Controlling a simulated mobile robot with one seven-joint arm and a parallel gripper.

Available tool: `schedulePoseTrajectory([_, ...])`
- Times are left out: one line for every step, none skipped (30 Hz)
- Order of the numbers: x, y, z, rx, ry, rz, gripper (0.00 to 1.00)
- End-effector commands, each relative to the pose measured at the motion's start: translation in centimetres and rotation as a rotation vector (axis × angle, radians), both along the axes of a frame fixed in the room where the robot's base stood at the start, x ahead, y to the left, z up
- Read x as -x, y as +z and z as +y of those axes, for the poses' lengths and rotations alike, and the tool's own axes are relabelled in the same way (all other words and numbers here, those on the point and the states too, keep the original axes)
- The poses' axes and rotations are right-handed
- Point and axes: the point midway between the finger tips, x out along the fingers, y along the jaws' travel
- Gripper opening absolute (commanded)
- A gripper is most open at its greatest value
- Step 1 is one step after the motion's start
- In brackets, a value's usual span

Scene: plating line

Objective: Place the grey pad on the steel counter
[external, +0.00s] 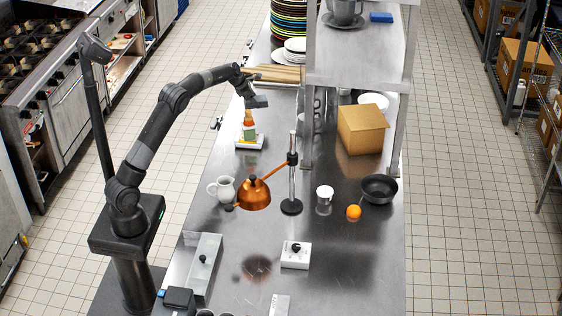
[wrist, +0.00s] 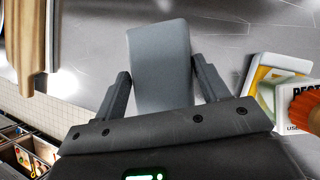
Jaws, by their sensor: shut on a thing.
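The pad looks held above the surface; the exact gap is hard to tell.
A shelf post (external: 308,120) and cardboard box (external: 362,130) stand to the right.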

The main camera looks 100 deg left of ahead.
Motion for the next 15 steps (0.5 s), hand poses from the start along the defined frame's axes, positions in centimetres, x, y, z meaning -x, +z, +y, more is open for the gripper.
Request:
schedulePoseTrajectory([0.8,-0.1,0.8,-0.002,0.034,0.0,0.44])
schedulePoseTrajectory([1.2,-0.1,1.2,-0.002,0.051,0.001,0.44])
schedulePoseTrajectory([1.7,-0.2,1.6,-0.001,0.069,0.0,0.44])
schedulePoseTrajectory([1.9,-0.3,1.8,0.0,0.08,0.0,0.44])
schedulePoseTrajectory([2.1,-0.4,2.0,0.0,0.088,0.0,0.44])
schedulePoseTrajectory([2.3,-0.7,2.1,0.002,0.096,0.0,0.44])
schedulePoseTrajectory([2.4,-1.0,2.2,0.001,0.1,0.0,0.44])
schedulePoseTrajectory([2.5,-1.3,2.2,0.002,0.101,-0.001,0.44])
schedulePoseTrajectory([2.5,-1.9,2.2,0.004,0.103,-0.001,0.44])
schedulePoseTrajectory([2.5,-2.4,2.2,0.004,0.103,-0.001,0.44])
schedulePoseTrajectory([2.5,-2.9,2.2,0.004,0.102,-0.001,0.44])
schedulePoseTrajectory([2.5,-3.6,2.2,0.003,0.101,0.0,0.44])
schedulePoseTrajectory([2.5,-4.1,2.2,0.003,0.102,0.001,0.44])
schedulePoseTrajectory([2.5,-4.6,2.2,0.004,0.102,0.0,0.44])
schedulePoseTrajectory([2.5,-5.1,2.2,0.003,0.101,0.0,0.44])
